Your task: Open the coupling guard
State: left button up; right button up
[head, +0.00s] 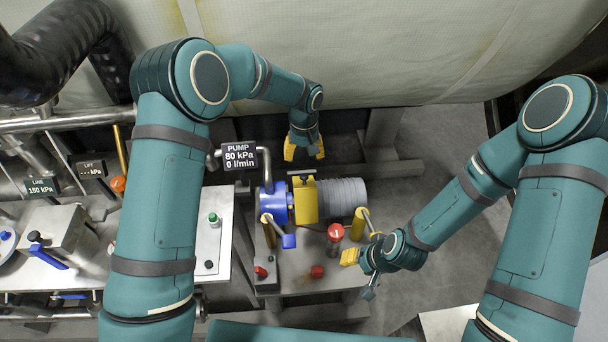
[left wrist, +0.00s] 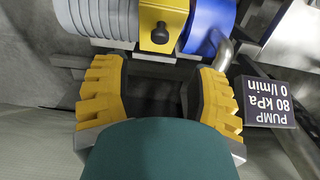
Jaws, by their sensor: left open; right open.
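The coupling guard (head: 304,201) is a yellow cover between the blue pump housing (head: 273,204) and the grey ribbed motor (head: 342,197). It sits over the shaft line and looks closed, with a small dark handle on top. In the left wrist view the guard (left wrist: 160,14) shows at the top middle with a dark round knob. My left gripper (head: 304,152) is open and empty, just behind the guard and apart from it. Its yellow fingers (left wrist: 156,100) are spread on either side below the guard. My right gripper (head: 358,272) is open and empty at the front right of the motor.
A pump display (head: 239,156) reads 80 kPa and 0 l/min. A red mushroom button (head: 335,232), a blue-handled valve (head: 287,240) and yellow posts (head: 359,224) stand near the pump. A steel panel with a green button (head: 213,218) is at left. Open floor lies at right.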

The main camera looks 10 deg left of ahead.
aim_at(304, 175)
pick_arm(q)
notch_tip(304, 175, down, 10)
jog(key=shift+r, duration=0.1)
dwell(0.4)
